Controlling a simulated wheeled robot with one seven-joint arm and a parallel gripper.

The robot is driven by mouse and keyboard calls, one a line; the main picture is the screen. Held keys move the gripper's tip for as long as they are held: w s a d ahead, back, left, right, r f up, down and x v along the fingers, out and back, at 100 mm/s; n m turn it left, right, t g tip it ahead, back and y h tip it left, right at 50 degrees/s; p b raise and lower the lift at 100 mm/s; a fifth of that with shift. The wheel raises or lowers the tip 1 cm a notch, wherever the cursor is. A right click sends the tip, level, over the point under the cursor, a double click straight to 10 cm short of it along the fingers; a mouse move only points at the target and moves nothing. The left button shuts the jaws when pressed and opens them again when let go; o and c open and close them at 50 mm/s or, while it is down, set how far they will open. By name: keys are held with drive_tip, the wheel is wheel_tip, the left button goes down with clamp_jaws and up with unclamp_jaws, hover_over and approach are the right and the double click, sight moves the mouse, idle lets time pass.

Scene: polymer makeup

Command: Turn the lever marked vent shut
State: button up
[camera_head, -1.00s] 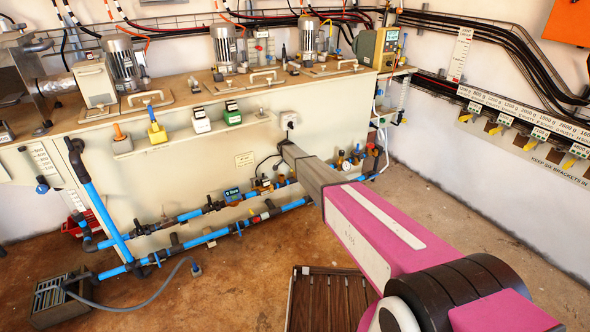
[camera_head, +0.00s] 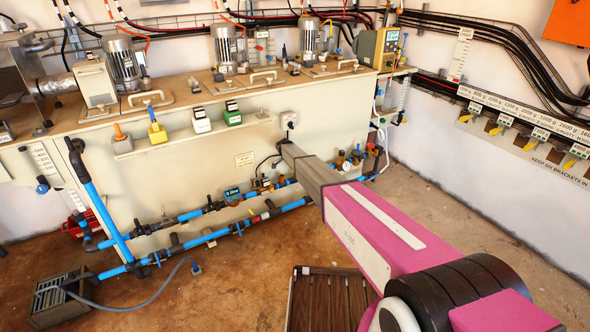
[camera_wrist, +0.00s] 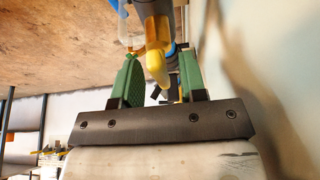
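In the wrist view my gripper (camera_wrist: 160,74) has its two green fingers apart. A yellow handle (camera_wrist: 157,68) lies between them, closer to the left finger; a gap shows on its right side. The handle sits below an orange-brown cylindrical part (camera_wrist: 158,32) on a dark fitting. No vent marking is readable, so I cannot tell whether this handle is the vent lever. In the head view my arm reaches to the front of the cream bench panel (camera_head: 330,118), and my gripper is hidden there.
Blue pipes (camera_head: 205,238) with dark fittings run low along the panel. Small gauges and brass valves (camera_head: 345,163) sit just right of my arm. The brown floor at the right is clear.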

drive_tip(key=shift+r, duration=0.1)
drive_tip(key=v, duration=1)
drive_tip(key=shift+a+r, duration=0.15)
drive_tip(key=shift+r, duration=0.1)
drive_tip(key=shift+s, duration=0.1)
drive_tip(key=s+d+r+n+y, duration=0.1)
drive_tip(key=s+d+r+n, duration=0.2)
drive_tip(key=s+d, duration=0.8)
drive_tip(key=s+d+r+n+g+y, duration=0.1)
drive_tip(key=s+d+n, duration=0.3)
drive_tip(key=s+d, duration=0.7)
drive_tip(key=s+d+r+n+g+y, duration=0.1)
drive_tip(key=s+d+r+n, duration=0.3)
drive_tip(key=s+d, duration=0.7)
drive_tip(key=s, duration=1.8)
drive_tip(key=shift+r+y, duration=0.3)
drive_tip(key=shift+r, duration=0.05)
drive_tip(key=shift+s+d, duration=0.1)
